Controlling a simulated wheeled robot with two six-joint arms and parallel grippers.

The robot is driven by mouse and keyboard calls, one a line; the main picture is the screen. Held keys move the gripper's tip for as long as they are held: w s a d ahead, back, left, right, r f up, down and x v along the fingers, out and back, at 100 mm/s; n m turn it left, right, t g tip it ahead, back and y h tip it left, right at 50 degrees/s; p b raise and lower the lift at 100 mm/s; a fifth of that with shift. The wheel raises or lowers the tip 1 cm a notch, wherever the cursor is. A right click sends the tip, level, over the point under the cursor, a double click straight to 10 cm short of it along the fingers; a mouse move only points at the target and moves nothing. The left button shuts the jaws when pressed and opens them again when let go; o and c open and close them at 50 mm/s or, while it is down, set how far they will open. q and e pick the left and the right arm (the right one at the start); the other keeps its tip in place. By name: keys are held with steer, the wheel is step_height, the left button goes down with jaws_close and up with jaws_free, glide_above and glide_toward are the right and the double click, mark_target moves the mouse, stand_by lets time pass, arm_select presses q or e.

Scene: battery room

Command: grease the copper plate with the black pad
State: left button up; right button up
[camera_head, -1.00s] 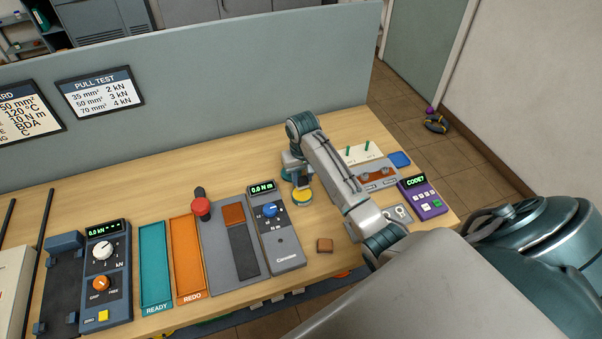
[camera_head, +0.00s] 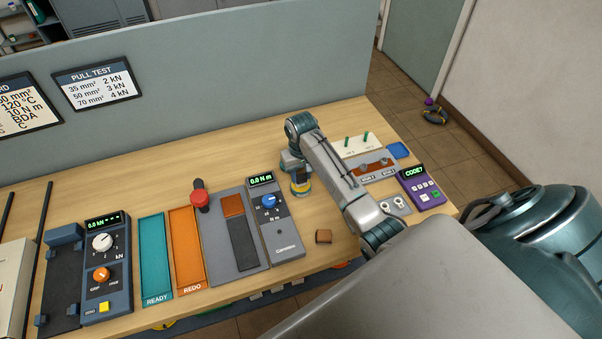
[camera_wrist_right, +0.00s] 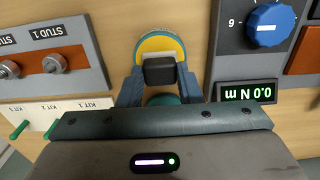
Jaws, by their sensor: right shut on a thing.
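My right gripper (camera_head: 299,178) is shut on a small black pad (camera_wrist_right: 160,71), which shows between its fingers in the wrist view. The pad is over a round yellow-topped tin with a teal rim (camera_wrist_right: 161,43). I cannot tell if the two touch. In the head view the tin (camera_head: 302,190) is partly hidden by the gripper. A copper plate (camera_head: 374,168) lies on a grey stud board at the right, beyond the forearm. It shows as a red-brown strip at the left of the wrist view (camera_wrist_right: 22,86). My left gripper is not in view.
A torque meter (camera_head: 275,225) stands left of the tin. A small brown block (camera_head: 324,236) lies in front. A purple keypad (camera_head: 422,188) is at the right. Teal and orange trays (camera_head: 187,247) are further left. A grey partition (camera_head: 230,80) closes the back.

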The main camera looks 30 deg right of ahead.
mark_target(301, 176)
steer(key=shift+s+f, duration=0.1)
steer(key=shift+f, duration=0.45)
stand_by(1.6)
steer(key=shift+r, duration=0.1)
steer(key=shift+r, duration=3.45)
